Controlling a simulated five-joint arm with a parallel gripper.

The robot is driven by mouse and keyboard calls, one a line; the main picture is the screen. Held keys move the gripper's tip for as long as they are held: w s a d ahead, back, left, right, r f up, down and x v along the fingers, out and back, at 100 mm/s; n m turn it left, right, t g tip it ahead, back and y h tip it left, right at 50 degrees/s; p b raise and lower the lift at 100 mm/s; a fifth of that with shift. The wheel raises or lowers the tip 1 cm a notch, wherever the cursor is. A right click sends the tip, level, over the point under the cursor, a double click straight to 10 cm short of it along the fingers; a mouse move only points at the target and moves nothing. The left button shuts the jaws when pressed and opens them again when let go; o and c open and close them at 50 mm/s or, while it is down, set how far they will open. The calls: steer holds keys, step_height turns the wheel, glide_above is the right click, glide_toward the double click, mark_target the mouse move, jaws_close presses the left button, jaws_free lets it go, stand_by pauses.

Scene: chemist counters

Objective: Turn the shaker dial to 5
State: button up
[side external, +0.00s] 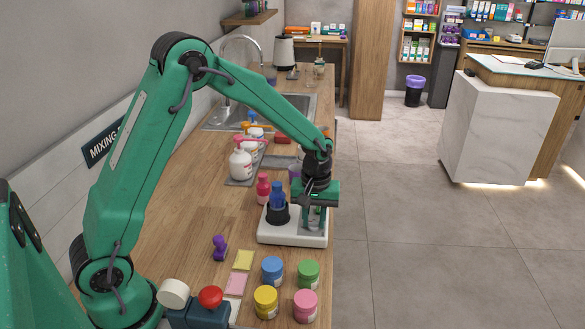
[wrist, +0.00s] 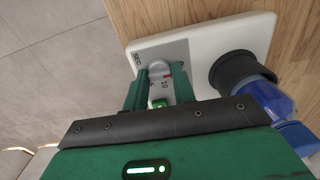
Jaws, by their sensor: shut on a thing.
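The shaker has a white base (side external: 275,238) near the counter's right edge; it also shows in the wrist view (wrist: 232,32). A black cup (side external: 277,214) on it holds a blue bottle (side external: 278,196). In the wrist view, the round grey dial (wrist: 158,65) sits on a grey panel with printed numbers, 10 legible and others partly hidden. My gripper (wrist: 160,76) is shut on the dial, a finger on either side. In the side view, my gripper (side external: 315,222) hides the dial.
A pink bottle (side external: 263,188) stands behind the shaker. Colored jars, including a blue one (side external: 272,270) and a green one (side external: 308,273), stand in front of it. A purple stamp-like object (side external: 219,248) stands to the left. The floor is open to the right.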

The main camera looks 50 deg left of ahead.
mark_target(314, 222)
steer(key=shift+m, duration=0.3)
steer(key=m, duration=0.8)
stand_by(0.4)
steer(key=o, duration=1)
steer(key=shift+r, duration=0.1)
steer(key=shift+r, duration=3.85)
